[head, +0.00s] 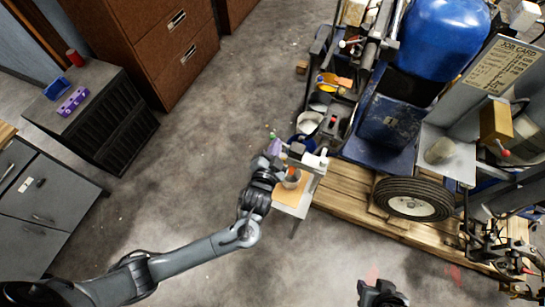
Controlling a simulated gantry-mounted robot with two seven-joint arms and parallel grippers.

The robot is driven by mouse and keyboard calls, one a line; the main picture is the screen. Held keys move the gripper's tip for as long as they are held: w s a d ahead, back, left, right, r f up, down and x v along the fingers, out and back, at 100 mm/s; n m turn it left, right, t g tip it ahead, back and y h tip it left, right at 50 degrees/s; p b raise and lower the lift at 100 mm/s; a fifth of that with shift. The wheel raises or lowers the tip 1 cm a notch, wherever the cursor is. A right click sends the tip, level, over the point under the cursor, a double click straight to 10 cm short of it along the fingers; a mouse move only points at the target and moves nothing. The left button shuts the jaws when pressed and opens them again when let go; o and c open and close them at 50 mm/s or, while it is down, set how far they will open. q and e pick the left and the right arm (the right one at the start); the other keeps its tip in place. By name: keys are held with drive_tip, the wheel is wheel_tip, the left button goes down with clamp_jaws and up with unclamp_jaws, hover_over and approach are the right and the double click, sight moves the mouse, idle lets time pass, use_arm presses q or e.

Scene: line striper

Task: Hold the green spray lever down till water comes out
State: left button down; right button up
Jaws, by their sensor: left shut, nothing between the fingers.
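A small green piece (272,135) shows just beyond my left gripper, above a purple part (275,147). It is too small to tell for certain that it is the spray lever. My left gripper (280,160) is shut and empty, over the left end of a small light stand beside the line striper (390,130). I cannot tell whether it touches the green piece. My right gripper (382,292) is at the bottom edge, low and partly cut off, over bare floor. Its fingers are unclear. No water is visible.
The small stand (290,209) holds a cup (291,178). The striper, with a blue tank (443,35) and black wheel (414,199), sits on a wooden pallet (345,205). Cabinets (150,45) stand at the left. The concrete floor between is mostly free.

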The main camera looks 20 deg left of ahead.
use_arm(q)
drive_tip(key=shift+w+a+f, duration=0.35)
drive_tip(key=shift+a+f, duration=0.1)
drive_tip(key=shift+f, duration=0.1)
drive_tip(key=shift+w+a+f, duration=0.35)
drive_tip(key=shift+a+f, duration=0.05)
drive_tip(key=shift+f, duration=0.15)
use_arm(e)
drive_tip(key=shift+d+f, duration=0.1)
drive_tip(key=shift+f, duration=0.1)
use_arm(q)
drive_tip(key=shift+a+f+n, duration=0.15)
drive_tip(key=shift+n, duration=0.15)
use_arm(e)
drive_tip(key=shift+w+a+f, duration=0.1)
drive_tip(key=shift+w+a, duration=0.15)
drive_tip(key=shift+a, duration=0.3)
